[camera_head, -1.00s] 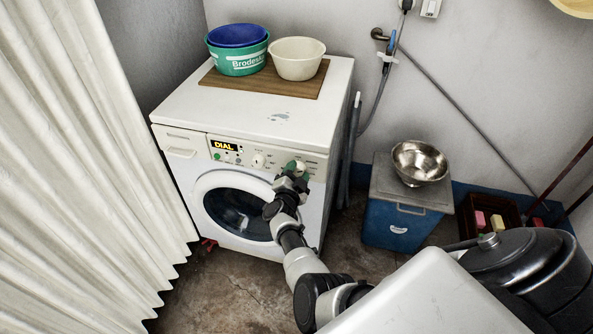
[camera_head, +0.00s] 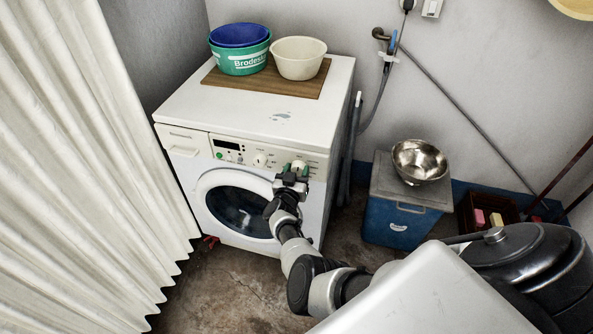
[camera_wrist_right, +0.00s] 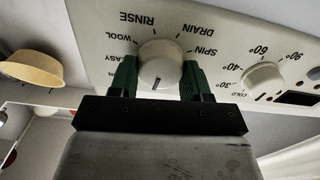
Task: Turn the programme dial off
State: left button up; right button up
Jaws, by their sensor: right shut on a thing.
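The white washing machine (camera_head: 215,205) stands against the wall with its round door closed. Its programme dial (camera_wrist_right: 160,60) is a round white knob among the labels RINSE, DRAIN, SPIN, WOOL and EASY. A dark mark shows on the knob's rim at the lower side of the wrist view. My right gripper (camera_head: 293,168) is at the right end of the control panel; its green fingers (camera_wrist_right: 157,78) are shut on either side of the dial. The display (camera_head: 227,145) is dark. My left gripper is not in view.
A temperature knob (camera_wrist_right: 262,78) sits beside the dial. Basins (camera_head: 298,60) stand on a wooden board on the machine. A blue box (camera_head: 395,225) with a metal bowl (camera_head: 419,161) stands to the right. A white curtain (camera_head: 75,170) hangs at left.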

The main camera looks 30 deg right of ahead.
jog(key=shift+a+f+n, duration=0.2)
jog(key=shift+f+n, duration=0.1)
jog(key=shift+n, duration=0.5)
jog(key=o, duration=0.8)
jog(key=shift+o, duration=0.6)
jog(key=shift+w, duration=0.1)
jog(key=shift+r, duration=0.1)
